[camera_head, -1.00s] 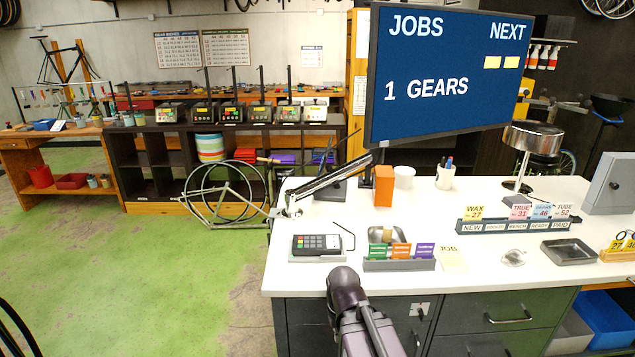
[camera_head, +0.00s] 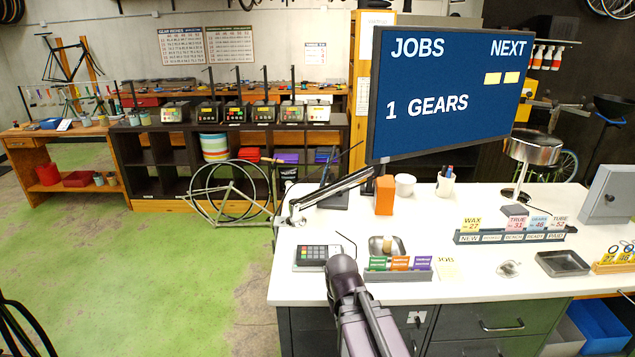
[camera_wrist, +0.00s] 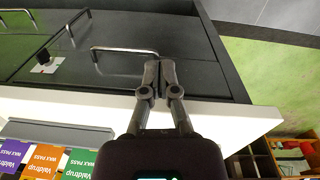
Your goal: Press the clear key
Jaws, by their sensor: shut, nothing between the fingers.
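A small keypad terminal (camera_head: 318,254) lies on the white counter in the head view, left of the card holder. It has a dark key block with some coloured keys. The keys are too small for me to tell which one is clear. My arm's dark rounded link stands just in front of it and covers its lower right corner. My gripper (camera_wrist: 160,70) shows in the wrist view with its two fingers together and empty. Its tips appear over the grey drawer fronts, beyond the counter edge. The keypad is not in the wrist view.
The white counter (camera_head: 480,285) holds a card holder (camera_head: 398,275), a small metal dish (camera_head: 386,245), an orange box (camera_head: 384,195) and a metal tray (camera_head: 562,263). Green floor is open at left.

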